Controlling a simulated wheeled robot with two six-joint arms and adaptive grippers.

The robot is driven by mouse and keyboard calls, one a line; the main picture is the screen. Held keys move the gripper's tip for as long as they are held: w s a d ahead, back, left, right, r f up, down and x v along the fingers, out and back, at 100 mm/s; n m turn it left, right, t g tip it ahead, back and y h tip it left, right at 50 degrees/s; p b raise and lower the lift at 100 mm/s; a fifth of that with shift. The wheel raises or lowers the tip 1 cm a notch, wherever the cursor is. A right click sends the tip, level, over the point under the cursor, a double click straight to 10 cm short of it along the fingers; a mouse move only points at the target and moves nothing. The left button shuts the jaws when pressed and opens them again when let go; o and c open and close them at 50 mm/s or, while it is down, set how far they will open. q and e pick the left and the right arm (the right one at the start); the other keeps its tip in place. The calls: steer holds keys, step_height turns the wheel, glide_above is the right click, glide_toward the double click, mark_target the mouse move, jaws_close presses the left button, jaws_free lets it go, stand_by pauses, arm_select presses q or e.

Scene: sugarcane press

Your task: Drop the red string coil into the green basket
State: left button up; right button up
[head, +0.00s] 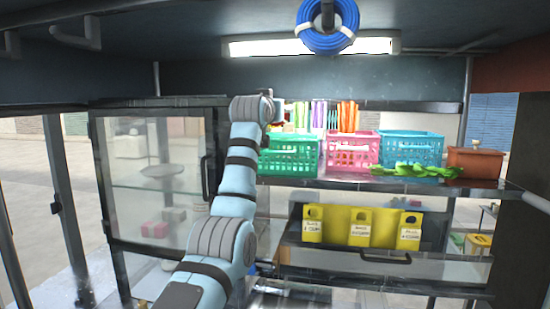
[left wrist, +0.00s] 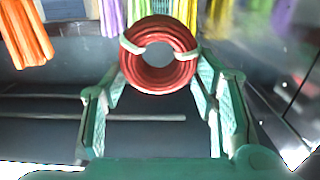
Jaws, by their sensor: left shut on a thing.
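In the left wrist view, my left gripper (left wrist: 160,58) is shut on the red string coil (left wrist: 181,72), a round dark-red ring with pale ties and an open centre. The coil sits between the two green fingertips. In the head view, my left arm reaches up to the shelf, and its wrist is just above the left end of the green basket (head: 289,158). The fingers and the coil cannot be made out clearly there. The green basket has slotted walls and stands at the left end of the shelf row. My right gripper is not in view.
Right of the green basket stand a pink basket (head: 352,151) and a blue basket (head: 410,147). Green peppers or pods (head: 415,171) lie before the blue one, near a brown box (head: 474,161). A blue coil (head: 327,28) hangs above. A glass cabinet (head: 158,188) stands left.

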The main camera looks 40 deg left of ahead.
arm_select(q)
steer(key=f, duration=0.2)
steer(key=f+b, duration=0.1)
steer(key=f, duration=0.1)
steer(key=shift+w+d+f, duration=0.1)
steer(key=shift+d+f, duration=0.05)
steer(key=shift+d, duration=0.05)
steer(key=shift+a+f, duration=0.15)
steer(key=shift+f, duration=0.2)
steer(key=o, duration=1.2)
steer(key=shift+r, duration=0.1)
glide_toward(277, 125)
steer(key=shift+f+v, duration=0.25)
steer(key=shift+v, duration=0.95)
